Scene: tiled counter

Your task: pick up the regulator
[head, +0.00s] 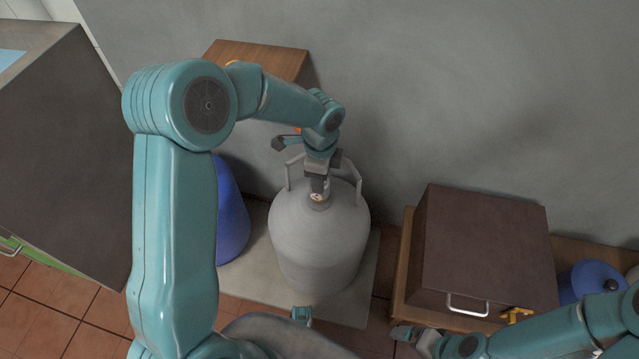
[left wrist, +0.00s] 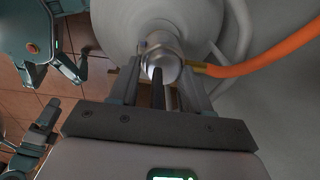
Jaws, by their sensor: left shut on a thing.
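The regulator (left wrist: 163,62) is a small metallic cylinder with an orange hose (left wrist: 270,58) leading off its right side in the left wrist view. It sits at the top of a large grey gas cylinder (head: 318,240); in the head view it shows as a small round metal end (head: 317,198). My left gripper (head: 318,187) is over the cylinder's top, between its handles, and is shut on the regulator. The fingers partly hide it. I cannot tell whether the regulator is still attached. My right gripper (head: 408,335) is low at the right, away from the cylinder; its opening is unclear.
The cylinder stands on a grey slab (head: 352,309) against a grey wall. A blue container (head: 231,215) is close on its left. A brown box (head: 485,247) with a metal handle stands to the right, with another blue object (head: 590,278) beyond. A dark cabinet (head: 65,150) fills the left.

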